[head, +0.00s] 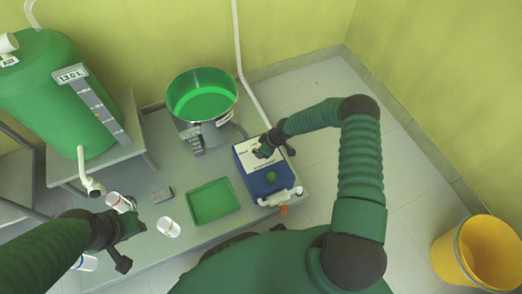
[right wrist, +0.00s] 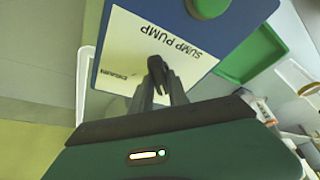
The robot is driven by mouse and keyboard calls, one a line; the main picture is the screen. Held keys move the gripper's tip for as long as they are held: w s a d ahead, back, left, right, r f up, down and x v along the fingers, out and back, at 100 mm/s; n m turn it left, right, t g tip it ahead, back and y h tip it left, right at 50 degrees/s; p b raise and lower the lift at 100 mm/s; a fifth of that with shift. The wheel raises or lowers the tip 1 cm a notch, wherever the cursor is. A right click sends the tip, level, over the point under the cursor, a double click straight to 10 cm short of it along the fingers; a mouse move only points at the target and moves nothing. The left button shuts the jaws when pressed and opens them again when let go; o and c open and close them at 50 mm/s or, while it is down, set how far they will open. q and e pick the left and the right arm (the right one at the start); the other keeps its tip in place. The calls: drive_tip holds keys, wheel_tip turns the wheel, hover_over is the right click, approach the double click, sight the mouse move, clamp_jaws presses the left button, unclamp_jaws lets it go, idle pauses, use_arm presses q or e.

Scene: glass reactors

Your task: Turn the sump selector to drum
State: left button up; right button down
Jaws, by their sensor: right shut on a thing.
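The blue sump pump box (head: 245,180) sits at the right end of the bench, with a white top panel (right wrist: 130,42) reading "SUMP PUMP" and "DRAIN". A round green button (head: 271,176) is on its top. My right gripper (head: 264,151) is over the white panel. In the right wrist view its fingers (right wrist: 158,78) are shut at the panel, close to the "DRAIN" label, on what seems to be the sump selector. The fingers hide the selector, so its pointing cannot be told. No drum label is readable. My left gripper (head: 128,228) is over the bench's left part, jaws unclear.
A green basin (head: 202,94) stands behind, a large green tank (head: 50,90) at left. A yellow bucket (head: 478,252) is on the floor right.

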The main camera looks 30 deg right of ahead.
drive_tip(key=shift+d+n, duration=0.1)
drive_tip(key=shift+n, duration=0.4)
drive_tip(key=c, duration=1.3)
unclamp_jaws()
drive_tip(key=shift+d+p+v, duration=0.1)
drive_tip(key=shift+p+v, duration=1.9)
drive_tip(key=shift+v, duration=2.15)
drive_tip(key=shift+d+p+v, duration=0.15)
drive_tip(key=shift+p+v, duration=1.85)
drive_tip(key=shift+v, duration=2.15)
drive_tip(key=shift+w, duration=0.2)
